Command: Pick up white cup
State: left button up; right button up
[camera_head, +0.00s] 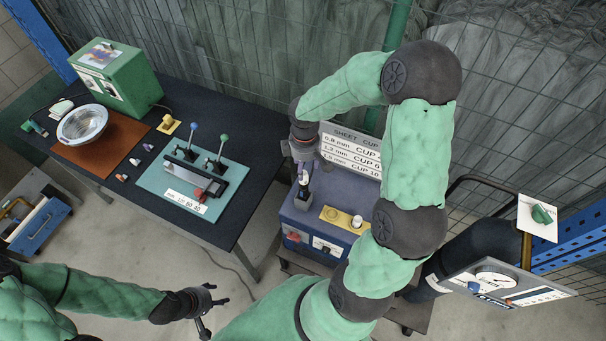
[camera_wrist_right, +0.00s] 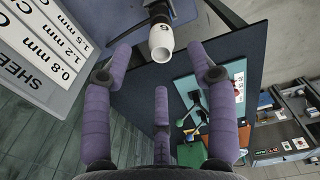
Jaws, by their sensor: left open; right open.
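In the head view a small white cup (camera_head: 357,222) stands on a yellow plate (camera_head: 336,215) on the blue-grey box. Another small white piece (camera_head: 304,179) shows on a dark post under my right gripper (camera_head: 304,163). In the right wrist view a white cup (camera_wrist_right: 161,45), its open rim visible, sits at a dark cylinder beyond the fingertips; I cannot tell which white piece this is. My right gripper (camera_wrist_right: 158,80) has its purple fingers spread, empty, with the cup apart from them. My left gripper (camera_head: 215,312) is open and empty at the lower left, away from the cup.
The sheet cup sign (camera_head: 350,151) stands right behind the right gripper. The dark table (camera_head: 100,160) at left carries a green box (camera_head: 120,78), a metal bowl (camera_head: 83,124) and a teal lever panel (camera_head: 180,185). A wire fence rises behind. A gauge panel (camera_head: 505,283) stands at right.

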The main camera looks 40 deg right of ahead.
jog(key=shift+a+f, duration=0.1)
jog(key=shift+f, duration=3.2)
jog(key=shift+c, duration=0.3)
jog(key=c, duration=1)
